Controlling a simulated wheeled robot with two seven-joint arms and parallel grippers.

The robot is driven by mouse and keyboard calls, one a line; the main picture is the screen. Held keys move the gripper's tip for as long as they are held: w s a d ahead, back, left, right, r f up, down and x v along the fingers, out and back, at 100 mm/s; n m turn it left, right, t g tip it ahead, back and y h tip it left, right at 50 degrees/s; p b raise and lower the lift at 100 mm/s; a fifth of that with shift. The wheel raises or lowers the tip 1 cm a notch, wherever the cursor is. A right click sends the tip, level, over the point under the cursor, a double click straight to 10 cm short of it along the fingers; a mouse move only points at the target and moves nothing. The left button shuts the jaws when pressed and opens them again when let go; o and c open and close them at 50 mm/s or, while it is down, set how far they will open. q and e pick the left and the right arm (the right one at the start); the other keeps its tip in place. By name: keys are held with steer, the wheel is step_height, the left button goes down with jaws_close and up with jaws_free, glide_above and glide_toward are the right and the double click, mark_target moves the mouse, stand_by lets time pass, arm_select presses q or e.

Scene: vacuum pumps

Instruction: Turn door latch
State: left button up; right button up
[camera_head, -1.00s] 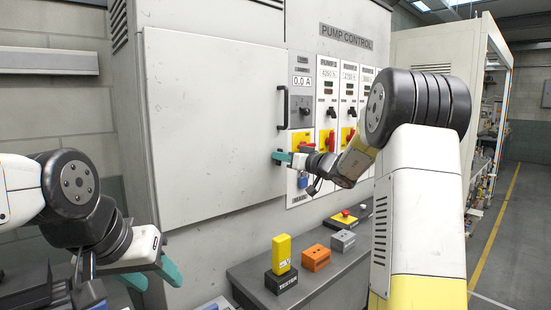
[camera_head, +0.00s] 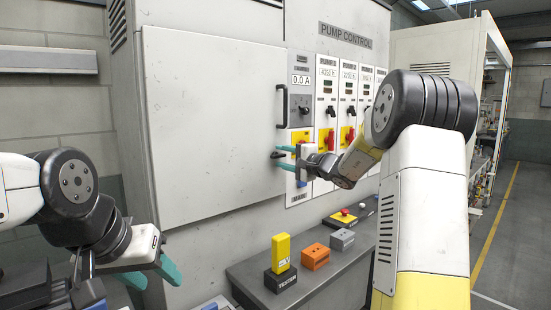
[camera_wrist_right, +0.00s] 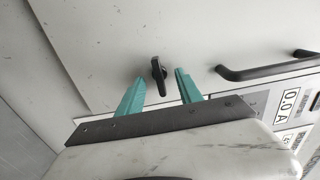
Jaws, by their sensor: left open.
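The door latch (camera_wrist_right: 158,76) is a small black handle on the pale cabinet door. In the right wrist view it stands between my right gripper's teal fingertips (camera_wrist_right: 160,82), with a gap on each side. In the head view the latch (camera_head: 276,155) shows dark at the door's right edge, and my right gripper (camera_head: 280,158) is open there, one finger above it and one below. Whether the fingers reach past the latch in depth is hard to tell. My left gripper (camera_head: 155,275) is open and empty at lower left, away from the door.
A black bar handle (camera_head: 283,107) is on the door above the latch. Switch panels (camera_head: 328,110) stand to its right. A grey bench (camera_head: 250,270) below carries a yellow tester (camera_head: 281,252), an orange block (camera_head: 316,257), a grey block (camera_head: 342,240) and a red stop button (camera_head: 345,212).

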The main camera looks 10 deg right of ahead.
steer(key=shift+s+d, duration=0.1)
steer(key=shift+v, duration=0.9)
steer(key=v, duration=0.6)
stand_by(0.4)
